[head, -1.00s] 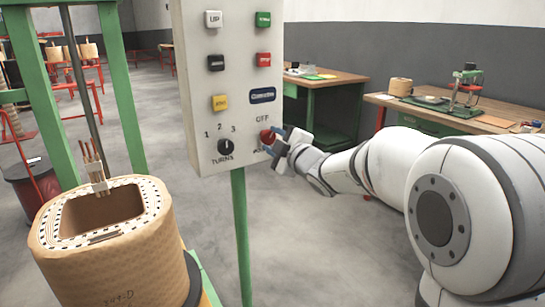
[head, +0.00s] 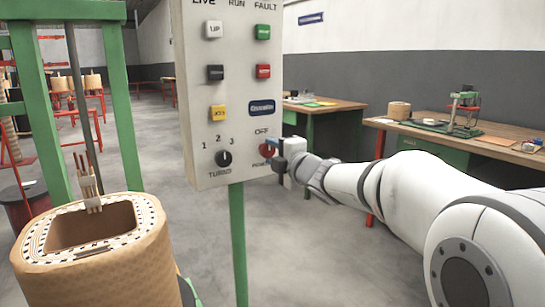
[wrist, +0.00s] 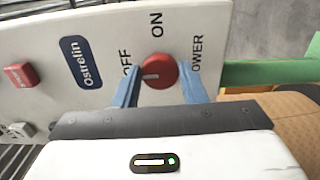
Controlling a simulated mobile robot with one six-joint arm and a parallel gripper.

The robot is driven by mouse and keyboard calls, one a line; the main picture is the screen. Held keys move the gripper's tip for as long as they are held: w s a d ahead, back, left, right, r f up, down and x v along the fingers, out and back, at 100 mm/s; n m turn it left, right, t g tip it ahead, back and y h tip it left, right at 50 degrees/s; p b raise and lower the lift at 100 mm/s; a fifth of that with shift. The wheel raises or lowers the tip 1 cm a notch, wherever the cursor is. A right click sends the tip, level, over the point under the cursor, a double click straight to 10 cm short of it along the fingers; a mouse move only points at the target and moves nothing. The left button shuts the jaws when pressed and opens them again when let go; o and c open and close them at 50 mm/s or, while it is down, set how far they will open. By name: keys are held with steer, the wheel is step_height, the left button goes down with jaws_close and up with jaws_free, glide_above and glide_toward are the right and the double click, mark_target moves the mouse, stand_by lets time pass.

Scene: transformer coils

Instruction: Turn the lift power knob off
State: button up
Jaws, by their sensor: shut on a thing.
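The red lift power knob (head: 266,150) is at the lower right of the grey control panel (head: 190,110), under the OFF label. In the wrist view the knob (wrist: 160,72) sits between the two blue fingers of my gripper (wrist: 160,64), which is shut on it. The knob's white mark points left in that view, towards the OFF label; the ON label is above the knob. In the head view my gripper (head: 274,156) reaches the panel from the right and partly hides the knob and its lettering.
A green post (head: 238,240) holds the panel. A wound coil (head: 95,255) stands at the lower left. Workbenches stand behind my arm at the right.

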steer(key=shift+a+f, duration=0.1)
steer(key=o, duration=1)
steer(key=p+v, duration=0.1)
steer(key=v, duration=0.7)
steer(key=shift+w+p, duration=0.1)
steer(key=shift+p, duration=0.3)
